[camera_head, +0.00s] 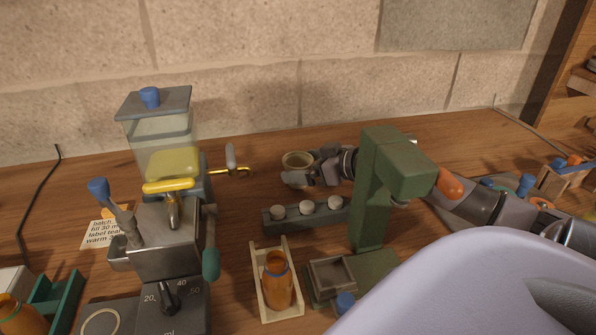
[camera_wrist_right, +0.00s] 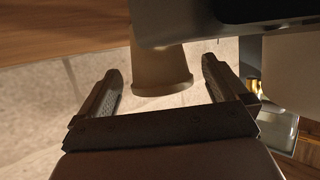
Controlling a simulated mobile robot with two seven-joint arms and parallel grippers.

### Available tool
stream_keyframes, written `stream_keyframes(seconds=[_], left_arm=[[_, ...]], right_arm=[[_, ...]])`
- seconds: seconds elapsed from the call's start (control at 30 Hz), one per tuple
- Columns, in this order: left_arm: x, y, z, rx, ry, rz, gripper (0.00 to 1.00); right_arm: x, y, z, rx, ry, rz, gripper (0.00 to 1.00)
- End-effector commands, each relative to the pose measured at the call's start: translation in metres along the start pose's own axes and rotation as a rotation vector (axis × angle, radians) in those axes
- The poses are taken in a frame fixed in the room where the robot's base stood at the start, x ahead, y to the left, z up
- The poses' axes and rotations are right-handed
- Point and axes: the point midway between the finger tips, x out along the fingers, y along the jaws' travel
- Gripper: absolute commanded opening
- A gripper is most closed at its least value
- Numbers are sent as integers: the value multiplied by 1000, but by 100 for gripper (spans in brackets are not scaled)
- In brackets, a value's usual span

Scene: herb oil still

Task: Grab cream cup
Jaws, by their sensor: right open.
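The cream cup (camera_head: 296,160) stands on the wooden table near the back wall, behind the rack of white caps. My right gripper (camera_head: 309,169) reaches in from the right, behind the green press, and is open at the cup. In the right wrist view the cup (camera_wrist_right: 160,70) shows between the two spread fingers of my right gripper (camera_wrist_right: 161,78), with a gap visible on each side. Part of the cup is hidden by the fingers in the head view. My left gripper is not in view.
The green press (camera_head: 375,180) stands just in front of my right forearm. A grey rack (camera_head: 335,215) with several white caps lies before the cup. The glass still (camera_head: 160,135) with a yellow-handled valve is left. An orange bottle (camera_head: 277,283) stands in a cream tray (camera_head: 261,290).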

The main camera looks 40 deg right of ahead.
Motion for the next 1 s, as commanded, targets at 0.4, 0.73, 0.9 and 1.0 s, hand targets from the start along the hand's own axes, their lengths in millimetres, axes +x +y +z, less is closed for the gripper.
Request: stream_keyframes(seconds=[0.4,0.73,0.9,1.0], left_arm=[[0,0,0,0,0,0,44],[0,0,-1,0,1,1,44],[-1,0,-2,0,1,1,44],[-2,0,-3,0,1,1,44]], right_arm=[[0,0,0,0,1,0,42],[-2,0,-5,-1,2,0,42],[-9,0,-22,-4,3,0,42],[-16,0,-39,-5,3,0,42]])
